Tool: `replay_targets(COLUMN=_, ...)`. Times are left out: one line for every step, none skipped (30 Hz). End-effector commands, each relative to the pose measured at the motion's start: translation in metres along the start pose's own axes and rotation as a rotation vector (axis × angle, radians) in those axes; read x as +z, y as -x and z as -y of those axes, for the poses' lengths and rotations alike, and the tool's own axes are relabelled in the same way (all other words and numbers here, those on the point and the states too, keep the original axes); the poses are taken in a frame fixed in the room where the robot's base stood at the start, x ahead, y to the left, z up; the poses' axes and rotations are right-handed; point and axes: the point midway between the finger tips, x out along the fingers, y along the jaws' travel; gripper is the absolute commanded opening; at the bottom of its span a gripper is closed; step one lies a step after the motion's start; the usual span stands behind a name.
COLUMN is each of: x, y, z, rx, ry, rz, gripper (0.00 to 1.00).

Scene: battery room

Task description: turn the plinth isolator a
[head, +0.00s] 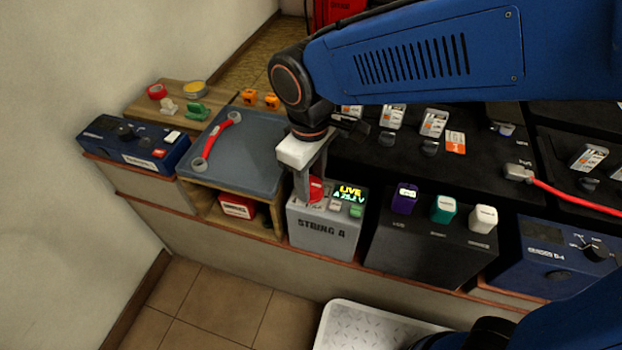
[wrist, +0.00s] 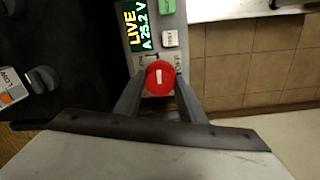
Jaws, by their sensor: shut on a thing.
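The plinth isolator is a red round knob on the grey box marked STRING A (head: 325,228). In the wrist view the red knob (wrist: 160,75) sits between my fingertips, with a white mark on its face. The words ON and OFF are printed beside it, partly hidden. My gripper (head: 309,190) reaches down over the box from above and is shut on the knob; it also shows in the wrist view (wrist: 160,95). The box's display (wrist: 137,25) reads LIVE and A 25.2 V. In the head view my fingers partly hide the knob.
Right of the box stands a black block with purple (head: 404,199), teal (head: 443,208) and white (head: 483,218) tops. A grey-blue tray (head: 240,160) with a red cable (head: 218,140) lies to the left. Blue meters stand at the far left (head: 135,143) and right (head: 560,262).

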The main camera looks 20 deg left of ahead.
Motion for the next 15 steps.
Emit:
replay_targets(x=0.0, y=0.0002, z=-0.0002, rx=0.0, ry=0.019, rz=-0.001, gripper=0.14)
replay_targets(x=0.0, y=0.0003, z=-0.0002, rx=0.0, ry=0.03, rz=-0.002, gripper=0.14)
replay_targets(x=0.0, y=0.0003, z=-0.0002, rx=0.0, ry=0.044, rz=-0.002, gripper=0.14)
replay_targets(x=0.0, y=0.0003, z=-0.0002, rx=0.0, ry=0.052, rz=-0.002, gripper=0.14)
replay_targets(x=0.0, y=0.0003, z=-0.0002, rx=0.0, ry=0.059, rz=-0.002, gripper=0.14)
replay_targets(x=0.0, y=0.0003, z=-0.0002, rx=0.0, ry=0.068, rz=-0.003, gripper=0.14)
replay_targets(x=0.0, y=0.0003, z=-0.0002, rx=0.0, ry=0.074, rz=-0.003, gripper=0.14)
replay_targets(x=0.0, y=0.0003, z=-0.0002, rx=0.0, ry=0.078, rz=-0.003, gripper=0.14)
replay_targets(x=0.0, y=0.0003, z=-0.0002, rx=0.0, ry=0.082, rz=-0.003, gripper=0.14)
replay_targets(x=0.0, y=0.0003, z=-0.0003, rx=0.0, ry=0.085, rz=-0.003, gripper=0.14)
replay_targets(x=0.0, y=0.0003, z=-0.0003, rx=0.0, ry=0.087, rz=-0.003, gripper=0.14)
replay_targets(x=0.0, y=0.0003, z=-0.0003, rx=0.0, ry=0.089, rz=-0.003, gripper=0.14)
replay_targets(x=0.0, y=0.0003, z=-0.0003, rx=0.0, ry=0.09, rz=-0.003, gripper=0.14)
replay_targets(x=0.0, y=0.0003, z=-0.0003, rx=0.001, ry=0.091, rz=-0.003, gripper=0.14)
replay_targets(x=0.0, y=0.0003, z=-0.0003, rx=0.001, ry=0.092, rz=-0.003, gripper=0.14)
